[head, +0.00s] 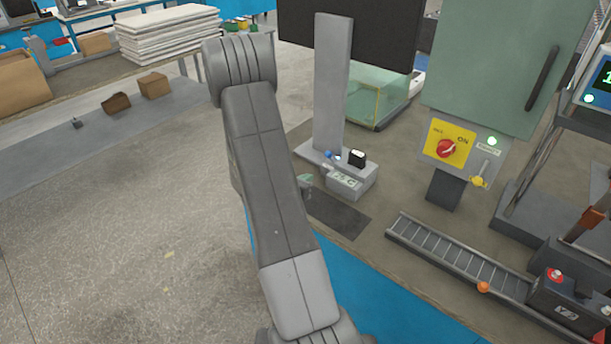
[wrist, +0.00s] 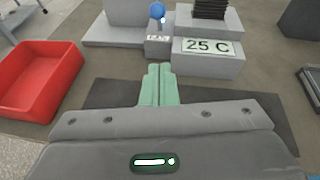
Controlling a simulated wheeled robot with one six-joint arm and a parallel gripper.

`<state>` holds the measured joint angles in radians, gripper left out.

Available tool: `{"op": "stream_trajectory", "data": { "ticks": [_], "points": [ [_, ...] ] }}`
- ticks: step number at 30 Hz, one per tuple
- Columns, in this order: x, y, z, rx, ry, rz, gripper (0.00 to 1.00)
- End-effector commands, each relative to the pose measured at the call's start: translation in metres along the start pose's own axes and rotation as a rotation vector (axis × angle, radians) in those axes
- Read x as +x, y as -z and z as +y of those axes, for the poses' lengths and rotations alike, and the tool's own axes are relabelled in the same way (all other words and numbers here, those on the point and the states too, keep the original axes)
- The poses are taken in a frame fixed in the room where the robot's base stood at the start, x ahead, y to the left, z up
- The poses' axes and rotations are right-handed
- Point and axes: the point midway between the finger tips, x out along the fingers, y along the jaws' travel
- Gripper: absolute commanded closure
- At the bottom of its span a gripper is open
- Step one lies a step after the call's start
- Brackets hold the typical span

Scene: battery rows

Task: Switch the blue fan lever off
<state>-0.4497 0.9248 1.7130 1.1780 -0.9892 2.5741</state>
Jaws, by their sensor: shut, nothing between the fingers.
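The blue fan lever (head: 328,154) has a round blue knob and stands at the foot of a tall grey post. In the wrist view its knob (wrist: 157,11) rises above a small grey labelled block (wrist: 158,46), near the top edge. A small light spot shows beside the stem. My gripper (wrist: 157,68) has pale green fingers, shut and empty, pointing toward that block from the near side. The fingertips appear apart from the lever. In the head view my gripper (head: 305,179) shows only partly beside my arm.
A grey unit reading 25 C (wrist: 207,47) sits right of the lever, with a black finned part (wrist: 211,9) on top. A red bin (wrist: 38,82) stands left. A yellow panel (head: 449,145) with a red switch, a yellow-knobbed lever (head: 480,178) and a roller track (head: 455,253) lie right.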

Motion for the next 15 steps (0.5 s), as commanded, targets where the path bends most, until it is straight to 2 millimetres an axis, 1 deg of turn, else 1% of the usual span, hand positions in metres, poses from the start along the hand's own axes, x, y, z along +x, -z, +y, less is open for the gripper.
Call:
{"op": "stream_trajectory", "data": {
  "ticks": [1,3,9,12,15],
  "points": [
    [0.011,-0.002,-0.002,0.001,0.004,0.000,1.00],
    [0.027,-0.002,-0.002,0.001,0.004,0.001,1.00],
    [0.068,-0.002,-0.002,0.001,0.004,0.001,1.00],
    [0.079,-0.017,-0.001,0.002,0.001,-0.002,1.00],
    [0.087,-0.024,-0.001,0.001,0.001,0.000,1.00]
  ]
}}
